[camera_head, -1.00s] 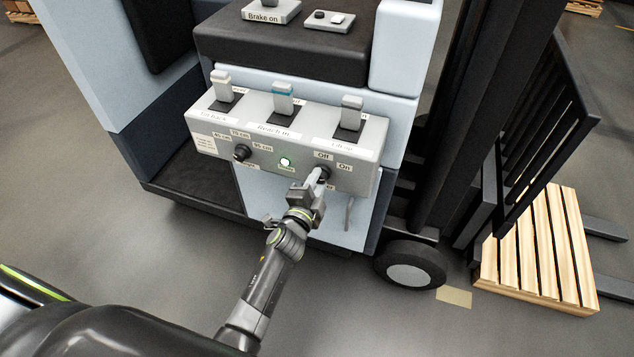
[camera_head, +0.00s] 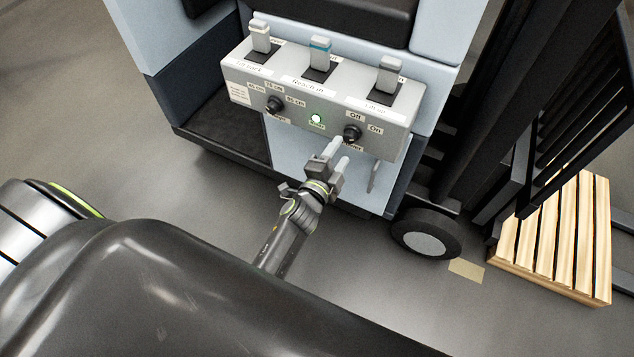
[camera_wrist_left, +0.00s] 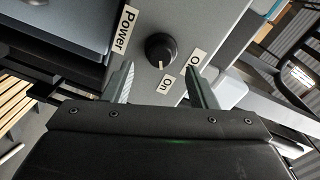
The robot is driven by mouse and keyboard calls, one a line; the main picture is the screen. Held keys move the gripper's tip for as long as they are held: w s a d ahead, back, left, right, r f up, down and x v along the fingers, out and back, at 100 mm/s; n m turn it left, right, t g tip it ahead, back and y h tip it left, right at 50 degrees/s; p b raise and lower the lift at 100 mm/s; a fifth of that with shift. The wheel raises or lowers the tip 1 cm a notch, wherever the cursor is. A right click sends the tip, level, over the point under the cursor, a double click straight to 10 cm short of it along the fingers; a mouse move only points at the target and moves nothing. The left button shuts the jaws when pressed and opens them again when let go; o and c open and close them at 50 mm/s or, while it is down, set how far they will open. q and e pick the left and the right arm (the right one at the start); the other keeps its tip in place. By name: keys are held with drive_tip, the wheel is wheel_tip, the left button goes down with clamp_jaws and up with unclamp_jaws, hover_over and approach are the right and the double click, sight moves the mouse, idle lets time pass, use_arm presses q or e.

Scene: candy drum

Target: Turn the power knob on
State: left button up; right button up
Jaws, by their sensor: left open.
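The power knob (camera_head: 352,132) is a small black round knob at the right end of the grey control box (camera_head: 240,82), with Off and On labels beside it. In the left wrist view the power knob (camera_wrist_left: 160,47) has a small pale mark on its edge on the side of the On label (camera_wrist_left: 167,85). My left gripper (camera_head: 339,153) is open and empty, in front of and just below the knob, apart from it. In the left wrist view its two fingers (camera_wrist_left: 162,82) are spread below the knob. My right gripper is not in view.
A green light (camera_head: 316,118) glows on the box. Another black knob (camera_head: 274,104) with cm labels is to its left. Several levers, one with a blue band (camera_head: 320,52), stand on top. A wheel (camera_head: 426,236) and a wooden pallet (camera_head: 556,240) are at the right.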

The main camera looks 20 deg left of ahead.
use_arm(q)
drive_tip(key=s+p, duration=0.2)
drive_tip(key=s, duration=1)
drive_tip(key=shift+s+a+r, duration=0.25)
drive_tip(key=shift+s+a, duration=0.1)
drive_tip(key=shift+s, duration=0.05)
drive_tip(key=s+a+f+n+g+b, duration=0.1)
drive_tip(key=s+a+f+n+g, duration=0.2)
drive_tip(key=f, duration=0.7)
drive_tip(key=s+f+n+g+y+b, duration=0.15)
drive_tip(key=s+f, duration=0.35)
drive_tip(key=f, duration=0.5)
drive_tip(key=s+a+f+n+g+b, duration=0.2)
drive_tip(key=s+f+n+g, duration=0.2)
drive_tip(key=f, duration=0.6)
drive_tip(key=s+a+f+n+g+b, duration=0.1)
drive_tip(key=s+a+f+n+g, duration=0.2)
drive_tip(key=s+f, duration=0.4)
drive_tip(key=s+a+f+n+g+b, duration=0.2)
drive_tip(key=s+f, duration=0.6)
drive_tip(key=s, duration=0.7)
drive_tip(key=a+n+g, duration=0.1)
drive_tip(key=a+g, duration=0.1)
drive_tip(key=g, duration=0.1)
drive_tip(key=shift+a+f+n, duration=0.15)
drive_tip(key=shift+f+n, duration=0.05)
drive_tip(key=shift+n, duration=0.15)
drive_tip(key=shift+w+y, duration=0.15)
drive_tip(key=shift+y, duration=0.1)
